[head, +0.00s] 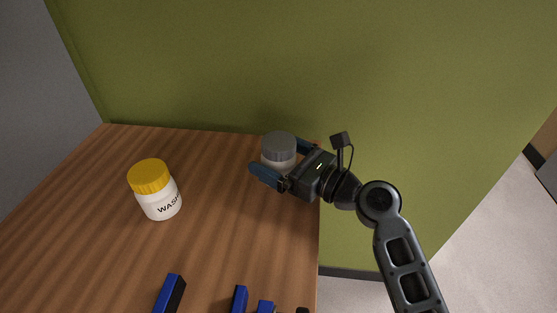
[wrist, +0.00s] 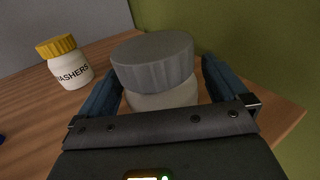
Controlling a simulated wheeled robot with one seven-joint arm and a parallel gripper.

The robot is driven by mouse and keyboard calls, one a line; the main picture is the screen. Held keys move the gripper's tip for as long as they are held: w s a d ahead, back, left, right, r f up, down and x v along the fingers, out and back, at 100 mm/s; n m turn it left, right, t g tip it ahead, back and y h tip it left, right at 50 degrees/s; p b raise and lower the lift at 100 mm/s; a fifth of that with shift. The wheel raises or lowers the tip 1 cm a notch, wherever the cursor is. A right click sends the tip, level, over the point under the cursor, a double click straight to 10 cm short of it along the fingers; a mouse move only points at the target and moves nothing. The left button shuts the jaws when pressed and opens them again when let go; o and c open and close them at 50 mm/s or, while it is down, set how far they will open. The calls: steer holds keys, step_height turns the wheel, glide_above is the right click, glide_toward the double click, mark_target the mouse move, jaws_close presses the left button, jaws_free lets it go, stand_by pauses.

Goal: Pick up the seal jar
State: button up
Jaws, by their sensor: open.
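A white jar with a grey ribbed lid (head: 279,147) stands upright near the back right corner of the wooden table. Its label is not visible, so I cannot tell whether it is the seal jar. My gripper (head: 283,163) is open, with one blue finger on each side of this jar. In the wrist view the grey-lidded jar (wrist: 153,62) sits between the open fingers (wrist: 160,88). I cannot tell whether either finger touches it. The lower part of the jar is hidden by my gripper.
A white jar with a yellow lid (head: 155,189), labelled WASHERS in the wrist view (wrist: 70,70), stands to the left. Several blue and black items (head: 170,294) lie at the table's (head: 230,245) front. A green wall (head: 220,60) rises close behind the grey-lidded jar.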

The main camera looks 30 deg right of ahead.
steer(key=shift+c, duration=0.3)
jaws_close()
stand_by(0.6)
